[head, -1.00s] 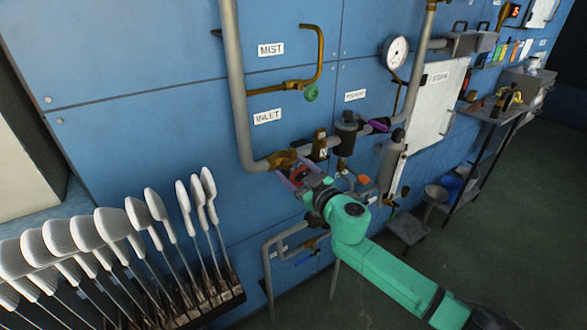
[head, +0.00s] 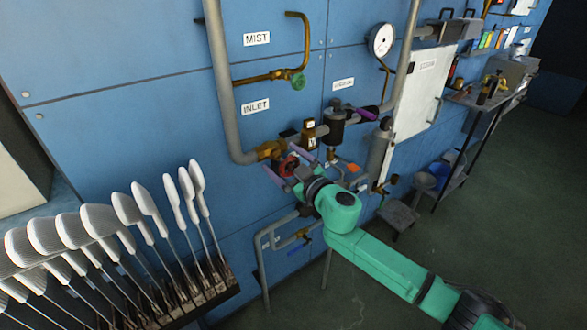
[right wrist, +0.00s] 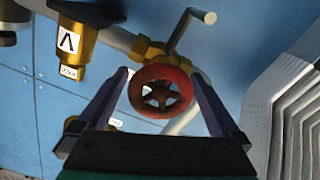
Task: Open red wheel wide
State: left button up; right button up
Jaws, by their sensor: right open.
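The red wheel (head: 289,165) is a round spoked handwheel at the brass valve (head: 270,150) beside the INLET label. The red wheel also shows face-on in the right wrist view (right wrist: 160,91), in the middle between the fingers. My right gripper (head: 285,165) is open, with one purple finger on each side of the wheel. In the right wrist view the right gripper's fingertips (right wrist: 161,74) flank the rim, with a small gap visible on both sides. The gripper partly hides the wheel in the head view. My left gripper is not in view.
A grey pipe (head: 226,90) runs down to the valve. A dark cylinder (head: 336,126) and a purple-handled fitting (head: 366,113) sit to the right. A rack of pale sock boards (head: 120,225) stands at lower left.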

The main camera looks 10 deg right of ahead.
jog(key=b+v, duration=0.3)
jog(key=v, duration=1.1)
